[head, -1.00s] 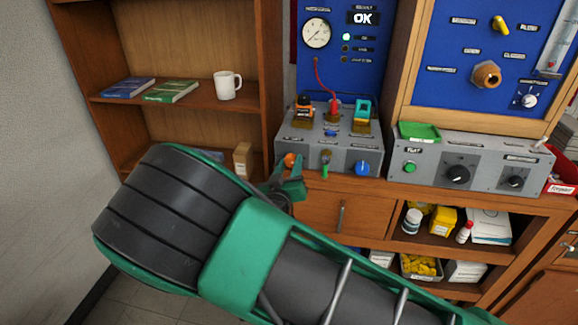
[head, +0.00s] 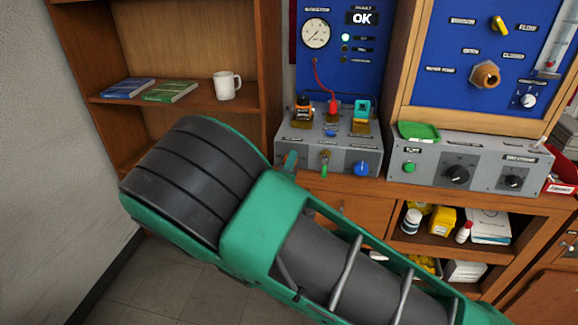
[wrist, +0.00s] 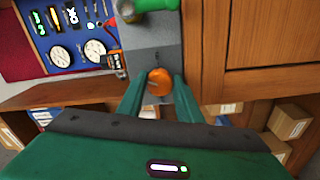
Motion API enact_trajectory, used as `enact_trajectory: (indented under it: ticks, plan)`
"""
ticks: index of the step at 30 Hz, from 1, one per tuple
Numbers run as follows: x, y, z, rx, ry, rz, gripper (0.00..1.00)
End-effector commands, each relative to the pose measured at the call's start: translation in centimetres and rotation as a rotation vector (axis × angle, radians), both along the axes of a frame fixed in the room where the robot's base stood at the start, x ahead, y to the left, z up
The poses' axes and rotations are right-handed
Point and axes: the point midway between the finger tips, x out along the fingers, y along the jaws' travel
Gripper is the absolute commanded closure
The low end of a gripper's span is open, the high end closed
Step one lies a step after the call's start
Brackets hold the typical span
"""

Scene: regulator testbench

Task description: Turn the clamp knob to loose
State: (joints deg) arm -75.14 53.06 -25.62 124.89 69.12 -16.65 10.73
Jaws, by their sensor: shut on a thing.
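An orange knob (wrist: 159,80) sits at the left end of the grey test box's front (head: 340,157). I take it for the clamp knob; its label is not readable. In the wrist view my gripper (wrist: 158,92) has one green finger on each side of the orange knob and is shut on it. In the head view the gripper (head: 290,162) covers the knob at the box's front left corner. Which way the knob is set cannot be told.
A green-handled valve (head: 325,162) and a blue knob (head: 362,168) are on the same front, right of the gripper. An orange-and-black part (head: 304,108), a red plug (head: 333,106) and a teal clip (head: 362,110) stand on top. A wooden shelf (head: 190,106) is at left.

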Motion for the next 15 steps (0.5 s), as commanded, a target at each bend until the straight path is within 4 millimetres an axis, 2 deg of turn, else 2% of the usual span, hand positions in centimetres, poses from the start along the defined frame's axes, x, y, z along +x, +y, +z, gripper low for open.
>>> enact_trajectory:
  ticks: [15]
  plan:
    - [-0.08,0.48,-0.19,-0.476,0.108,0.011,0.90]
